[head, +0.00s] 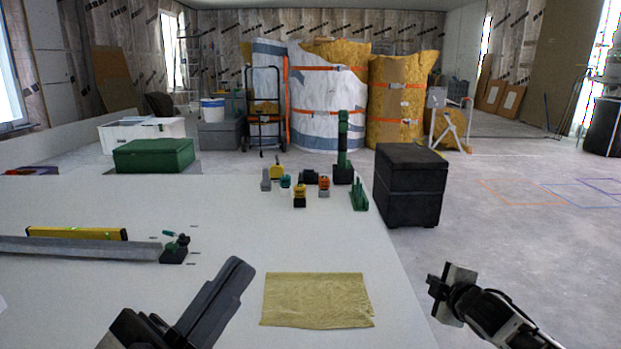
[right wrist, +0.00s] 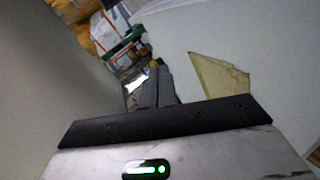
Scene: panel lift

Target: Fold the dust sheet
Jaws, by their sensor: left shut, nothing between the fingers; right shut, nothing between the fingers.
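The dust sheet (head: 316,299) is a tan, thin cloth lying flat on the white table (head: 240,215) near its front right part. Its outline is roughly rectangular, with a ragged, slightly creased right edge. Part of the sheet also shows in the right wrist view (right wrist: 220,75). My left gripper (head: 240,268) is shut and empty, just left of the sheet and apart from it in the picture. My right gripper (head: 440,285) is shut and empty, off to the right of the sheet, past the table's right edge.
A spirit level (head: 75,233) and a grey rail lie on the left of the table. A black box (head: 409,185) stands on the floor right of the table.

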